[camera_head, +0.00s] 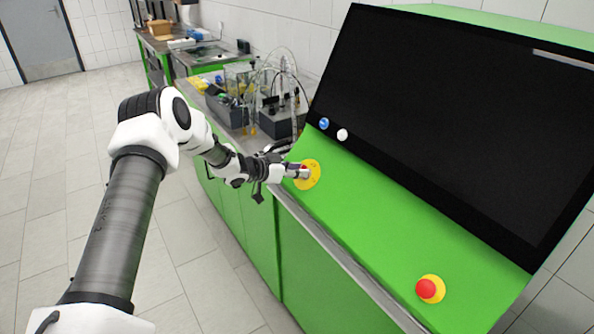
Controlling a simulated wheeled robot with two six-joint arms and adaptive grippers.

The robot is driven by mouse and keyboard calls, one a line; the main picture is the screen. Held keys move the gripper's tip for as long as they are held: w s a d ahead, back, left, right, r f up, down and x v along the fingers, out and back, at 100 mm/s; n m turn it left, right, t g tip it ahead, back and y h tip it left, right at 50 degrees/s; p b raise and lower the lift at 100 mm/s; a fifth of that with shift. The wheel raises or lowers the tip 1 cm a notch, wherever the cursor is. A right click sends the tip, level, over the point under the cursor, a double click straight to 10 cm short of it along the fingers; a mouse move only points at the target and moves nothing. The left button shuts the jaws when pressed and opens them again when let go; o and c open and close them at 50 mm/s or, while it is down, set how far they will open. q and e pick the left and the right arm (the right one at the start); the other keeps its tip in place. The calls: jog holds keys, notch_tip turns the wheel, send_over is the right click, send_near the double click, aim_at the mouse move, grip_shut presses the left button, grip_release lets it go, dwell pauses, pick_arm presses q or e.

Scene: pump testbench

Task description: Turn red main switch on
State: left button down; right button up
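The red main switch (305,168) sits on a round yellow plate (314,175) at the left end of the green sloped panel. Only a small bit of its red shows. My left gripper (300,173) reaches in from the left, and its fingertips are right at the switch and cover most of it. I cannot tell whether the fingers are closed on the switch, touching it or just in front of it. The switch's turned position is hidden. My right gripper is not in view.
A red mushroom button (427,289) on a yellow base sits at the panel's lower right. A blue button (324,124) and a white button (342,135) are below the large black screen (450,115). Pump equipment with tubing (280,105) stands on the bench behind my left gripper.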

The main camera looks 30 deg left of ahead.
pick_arm(q)
jog(key=shift+m, duration=0.4)
jog(key=m+g+h+p, duration=0.1)
jog(key=m, duration=0.3)
jog(key=shift+h+p, duration=0.3)
jog(key=shift+p, duration=0.1)
jog(key=m, duration=0.2)
jog(key=m+g+h+p, duration=0.1)
jog(key=m, duration=0.2)
jog(key=shift+g, duration=0.3)
jog(key=m+g, duration=0.1)
jog(key=m, duration=0.1)
jog(key=m+p, duration=0.1)
jog(key=m, duration=0.2)
jog(key=shift+f+g+h, duration=0.1)
jog(key=shift+g+h, duration=0.2)
jog(key=shift+g, duration=0.1)
jog(key=m+g, duration=0.1)
jog(key=m, duration=0.4)
jog(key=shift+g, duration=0.4)
jog(key=c, duration=1.2)
grip_release()
jog(key=shift+o, duration=0.2)
jog(key=shift+w, duration=0.2)
